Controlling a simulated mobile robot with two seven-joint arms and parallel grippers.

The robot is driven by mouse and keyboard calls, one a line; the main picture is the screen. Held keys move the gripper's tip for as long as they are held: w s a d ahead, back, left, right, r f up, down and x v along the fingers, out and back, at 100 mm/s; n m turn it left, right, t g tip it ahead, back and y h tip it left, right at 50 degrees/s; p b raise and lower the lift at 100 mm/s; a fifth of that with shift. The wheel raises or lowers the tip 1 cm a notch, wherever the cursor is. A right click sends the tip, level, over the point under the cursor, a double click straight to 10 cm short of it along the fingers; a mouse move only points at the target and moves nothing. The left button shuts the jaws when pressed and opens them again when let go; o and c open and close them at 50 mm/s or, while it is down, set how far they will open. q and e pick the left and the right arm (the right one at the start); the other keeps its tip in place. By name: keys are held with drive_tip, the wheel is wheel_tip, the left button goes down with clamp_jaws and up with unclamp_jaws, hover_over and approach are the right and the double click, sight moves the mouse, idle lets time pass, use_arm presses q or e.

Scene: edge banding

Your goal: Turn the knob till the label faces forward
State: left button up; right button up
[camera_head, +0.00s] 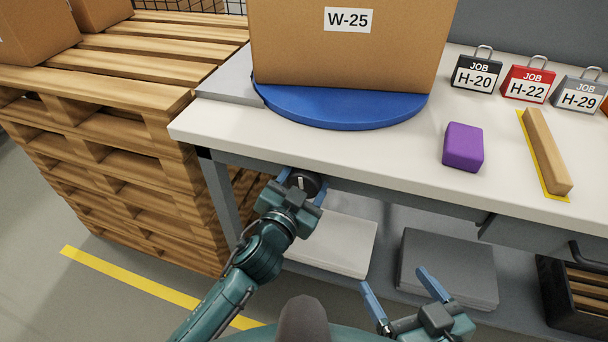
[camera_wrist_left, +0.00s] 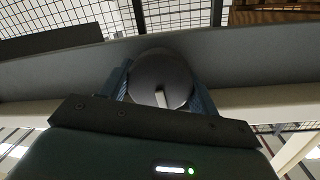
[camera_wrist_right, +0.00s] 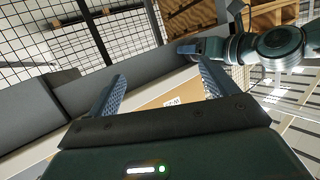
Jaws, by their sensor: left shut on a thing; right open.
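A brown cardboard box (camera_head: 300,55) stands on a blue round turntable (camera_head: 340,114) on the bench. Its white label W-25 (camera_head: 348,20) is on the side turned to the head camera. The box's bottom edge does not run quite parallel to the bench's front edge in the picture. A dark round knob (camera_head: 305,180) with a white mark sits under the bench's front edge. My left gripper (camera_head: 302,185) is shut on it; the left wrist view shows the knob (camera_wrist_left: 162,75) between the blue fingers. My right gripper (camera_head: 396,281) is open and empty, low in front of the bench.
On the bench (camera_head: 365,148) are a purple block (camera_head: 463,147), a wooden strip (camera_head: 547,150) on yellow, and JOB tags H-20 (camera_head: 476,76), H-22 (camera_head: 528,86) and H-29 (camera_head: 578,95). Stacked pallets (camera_head: 120,140) stand left. A lower shelf holds panels (camera_head: 448,265).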

use_arm(q)
drive_tip(key=shift+r+m, duration=0.1)
drive_tip(key=shift+m, duration=0.2)
use_arm(e)
drive_tip(key=shift+w+a+f, duration=0.1)
drive_tip(key=shift+a+f, duration=0.15)
drive_tip(key=shift+f, duration=0.05)
use_arm(q)
drive_tip(key=o, duration=0.7)
drive_tip(key=shift+p, duration=0.3)
